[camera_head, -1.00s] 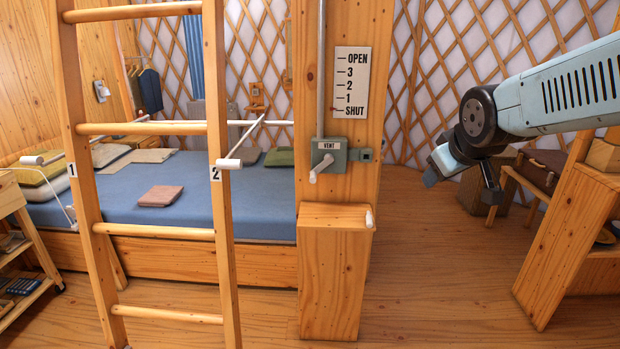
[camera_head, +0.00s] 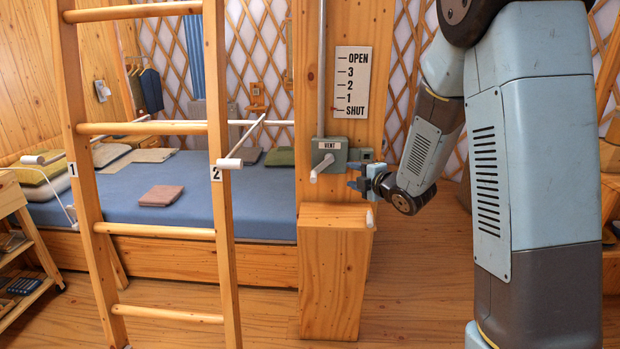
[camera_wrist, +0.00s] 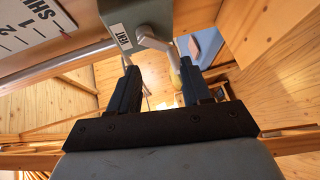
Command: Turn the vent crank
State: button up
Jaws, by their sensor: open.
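The vent box (camera_head: 330,150), grey-green and labelled VENT, is fixed to the wooden post. Its crank handle (camera_head: 318,172) is pale and sticks out at the lower left of the box. My gripper (camera_head: 356,177) is open, just right of the handle and below the box's right side. In the wrist view the vent box (camera_wrist: 133,22) is above my gripper (camera_wrist: 160,70), and the crank's grip (camera_wrist: 176,76) appears near the right finger, with nothing clamped. The scale plate (camera_head: 351,82) reads OPEN to SHUT, with a small red mark at SHUT.
A wooden ladder (camera_head: 222,240) stands left of the post. A wooden block (camera_head: 332,270) projects below the vent box, with a pale knob (camera_head: 370,217) at its corner. A blue bed (camera_head: 250,212) lies behind. Floor (camera_head: 420,290) shows clear right of the block.

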jog(key=w+a+f+n+g+y, duration=0.1)
jog(key=w+a+f+n+y, duration=0.2)
jog(key=w+a, duration=0.6)
jog(key=a+f+n, duration=0.1)
jog(key=a+f, duration=0.1)
jog(key=a, duration=0.2)
jog(key=shift+w, duration=0.3)
jog(key=shift+a+f, duration=0.1)
grip_shut()
dwell(0.3)
